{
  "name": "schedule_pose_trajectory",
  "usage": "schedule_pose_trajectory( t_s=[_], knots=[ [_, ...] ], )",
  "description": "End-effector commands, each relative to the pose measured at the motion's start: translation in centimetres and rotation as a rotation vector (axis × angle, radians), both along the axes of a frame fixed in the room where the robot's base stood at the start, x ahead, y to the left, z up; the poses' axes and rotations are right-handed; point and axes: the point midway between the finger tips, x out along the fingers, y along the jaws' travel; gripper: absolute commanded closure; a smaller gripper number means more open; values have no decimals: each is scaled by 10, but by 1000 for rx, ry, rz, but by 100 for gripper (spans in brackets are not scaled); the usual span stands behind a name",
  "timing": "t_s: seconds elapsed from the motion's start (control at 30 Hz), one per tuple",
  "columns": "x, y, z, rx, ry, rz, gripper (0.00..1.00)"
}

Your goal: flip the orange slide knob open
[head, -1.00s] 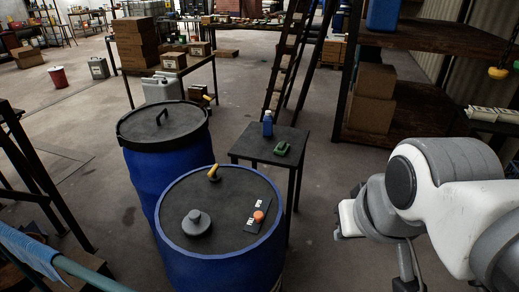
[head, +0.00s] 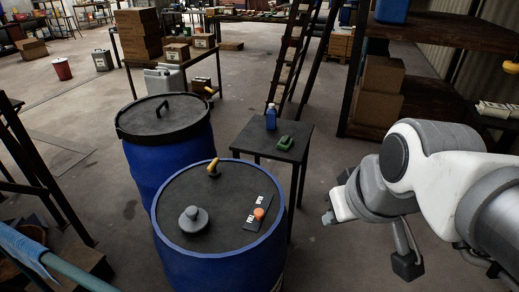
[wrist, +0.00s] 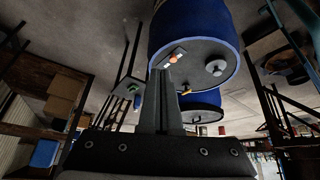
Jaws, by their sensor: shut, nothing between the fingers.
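The orange slide knob (head: 259,213) sits on a dark strip with white labels at its two ends, on the lid of the near blue vat (head: 215,268). The knob looks to be about mid-strip. It also shows in the wrist view (wrist: 173,58), close to the tips of my gripper in the picture. My gripper (wrist: 162,72) has its two fingers together with nothing held. In the head view the arm is at the right, apart from the vat; the fingers are hard to make out there.
The near lid also bears a grey round cap (head: 193,219) and a yellow-handled valve (head: 213,167). A second blue vat (head: 170,155) stands behind. A small table (head: 245,140) holds a blue bottle (head: 271,117) and a green object (head: 284,142). Floor between vat and arm is clear.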

Motion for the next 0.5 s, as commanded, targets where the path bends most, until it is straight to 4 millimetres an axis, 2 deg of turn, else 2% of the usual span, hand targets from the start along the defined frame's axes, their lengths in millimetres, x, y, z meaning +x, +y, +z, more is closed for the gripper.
schedule_pose_trajectory(
  t_s=[0.03,0.3,0.5],
  knots=[
    [9,7,-26,-7,0,75,100],
    [64,48,-102,-89,-99,529,100],
    [103,69,-159,-190,-196,802,100]
  ],
)
